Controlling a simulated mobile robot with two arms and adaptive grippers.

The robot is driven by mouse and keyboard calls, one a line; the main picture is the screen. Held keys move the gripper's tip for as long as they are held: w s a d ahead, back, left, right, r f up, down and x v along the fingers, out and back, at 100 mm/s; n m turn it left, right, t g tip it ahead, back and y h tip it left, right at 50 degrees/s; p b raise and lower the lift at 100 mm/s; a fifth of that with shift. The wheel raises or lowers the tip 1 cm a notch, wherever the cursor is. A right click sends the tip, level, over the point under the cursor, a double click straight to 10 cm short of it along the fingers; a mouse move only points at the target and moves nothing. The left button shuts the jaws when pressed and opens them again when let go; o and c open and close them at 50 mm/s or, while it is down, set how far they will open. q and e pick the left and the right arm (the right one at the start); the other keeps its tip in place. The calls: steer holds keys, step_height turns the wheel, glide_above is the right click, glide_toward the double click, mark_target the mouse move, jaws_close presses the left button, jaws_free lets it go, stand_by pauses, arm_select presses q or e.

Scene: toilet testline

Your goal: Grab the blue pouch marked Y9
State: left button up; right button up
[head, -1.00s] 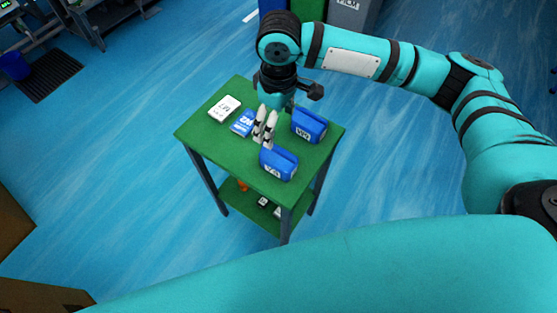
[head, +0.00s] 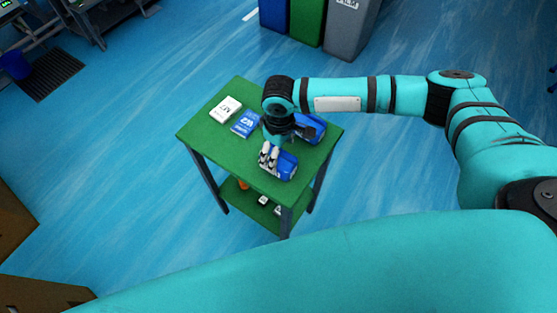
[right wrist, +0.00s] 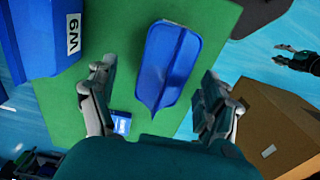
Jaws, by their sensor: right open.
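The blue pouch (head: 287,164) stands near the front corner of the green table top. Its label is covered by my gripper now; earlier it looked like Y9. My right gripper (head: 268,156) is over this pouch. In the right wrist view my right gripper (right wrist: 160,98) is open, one finger on each side of the pouch (right wrist: 170,62), with gaps to both. A second blue pouch (head: 311,127), partly hidden by my arm, stands behind; its label reads W9 in the right wrist view (right wrist: 35,40). What looks like my left gripper (right wrist: 295,57) shows small at the right wrist view's edge.
On the table (head: 197,131) lie a white packet (head: 225,109) and a flat blue packet (head: 245,124). Small items sit on its lower shelf (head: 235,197). Bins (head: 310,20) stand at the back. A cardboard box (right wrist: 275,125) shows in the right wrist view.

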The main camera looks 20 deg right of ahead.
mark_target(279, 158)
steer(key=f, duration=0.4)
steer(key=shift+s+a+f+p, duration=0.1)
steer(key=shift+s+a+p, duration=0.1)
steer(key=shift+p, duration=0.2)
steer(key=shift+c, duration=0.4)
steer(key=c, duration=1.1)
steer(key=shift+c, duration=0.5)
